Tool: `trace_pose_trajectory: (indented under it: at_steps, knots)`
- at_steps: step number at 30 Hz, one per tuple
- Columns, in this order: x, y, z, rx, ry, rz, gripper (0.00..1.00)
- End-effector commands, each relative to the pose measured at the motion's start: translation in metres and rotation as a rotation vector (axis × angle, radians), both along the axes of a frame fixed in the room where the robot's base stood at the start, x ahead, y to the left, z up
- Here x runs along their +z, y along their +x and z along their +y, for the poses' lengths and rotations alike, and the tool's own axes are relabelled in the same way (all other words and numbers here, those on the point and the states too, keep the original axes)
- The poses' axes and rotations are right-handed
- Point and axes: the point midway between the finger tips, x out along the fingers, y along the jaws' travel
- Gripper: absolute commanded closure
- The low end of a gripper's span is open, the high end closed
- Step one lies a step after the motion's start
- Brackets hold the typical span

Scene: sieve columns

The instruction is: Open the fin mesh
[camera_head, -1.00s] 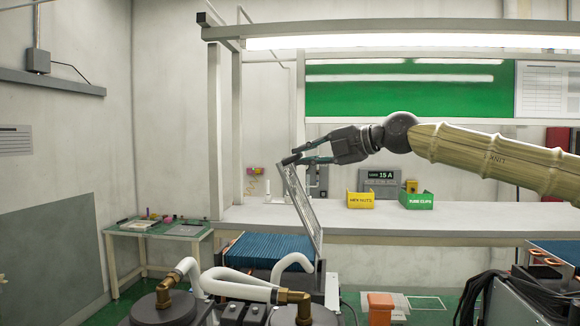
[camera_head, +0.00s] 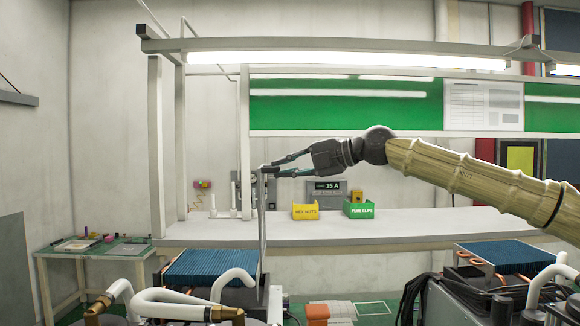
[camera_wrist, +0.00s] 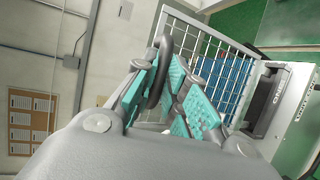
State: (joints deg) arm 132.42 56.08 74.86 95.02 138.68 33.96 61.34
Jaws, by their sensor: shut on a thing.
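The fin mesh (camera_head: 262,225) is a thin grey framed grid, seen nearly edge-on and standing about upright at the right side of a blue finned block (camera_head: 212,268). My gripper (camera_head: 272,171) is at its top end, with fingers pointing left. In the wrist view the mesh (camera_wrist: 209,50) shows as a white grid with blue fins behind it. There my teal-padded fingers (camera_wrist: 165,85) are closed around a dark ring-like handle (camera_wrist: 161,65) by the mesh edge. The exact contact is partly hidden by the fingers.
White pipes (camera_head: 170,303) with brass fittings stand in front of the block. A second blue finned unit (camera_head: 498,252) with cables is at the right. Behind, a bench (camera_head: 400,225) holds a yellow bin (camera_head: 305,212) and a green bin (camera_head: 358,210).

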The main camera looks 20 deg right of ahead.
Motion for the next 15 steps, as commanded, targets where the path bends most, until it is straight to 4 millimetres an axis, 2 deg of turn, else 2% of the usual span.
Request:
trace_pose_trajectory:
  at_steps: [1,7,8,10,11,15]
  knots:
    - [-0.0204,0.0005,0.0065,0.012,-0.021,0.024,1.0]
    - [-0.0203,0.0005,0.0099,0.012,-0.023,0.025,1.0]
    - [-0.0202,0.0006,0.0105,0.012,-0.024,0.025,0.81]
    - [-0.0198,0.0004,0.0111,0.011,-0.024,0.025,0.68]
    - [-0.0191,0.0003,0.0115,0.01,-0.025,0.024,0.65]
    - [-0.0158,0.0003,0.0113,0.008,-0.022,0.02,0.65]
